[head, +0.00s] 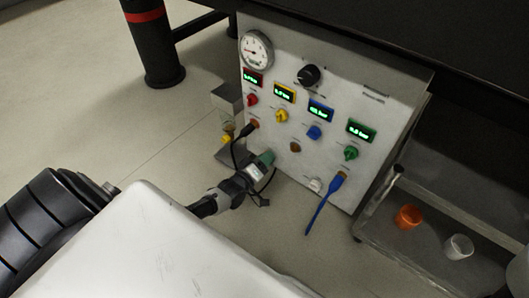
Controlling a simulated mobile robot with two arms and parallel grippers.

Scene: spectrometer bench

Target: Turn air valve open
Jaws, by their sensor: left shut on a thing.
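The light grey control panel (375,110) stands upright beneath the dark bench. It carries small red (251,100), yellow (282,115), blue (314,132) and green (351,153) knobs under lit displays. My left gripper (256,168) reaches in from the lower left to the panel's lower left part. It is shut on a green piece (266,157) in front of the panel, likely the air valve's handle. The fingers partly hide this piece, so I cannot tell how far it is turned. My right gripper is not in view.
A round gauge (256,50) and a black knob (309,75) sit high on the panel. A blue cable (318,214) hangs below. A grey box (228,98) stands at the panel's left. A low tray (395,262) at the right holds an orange cup (408,216) and a clear cup (458,246).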

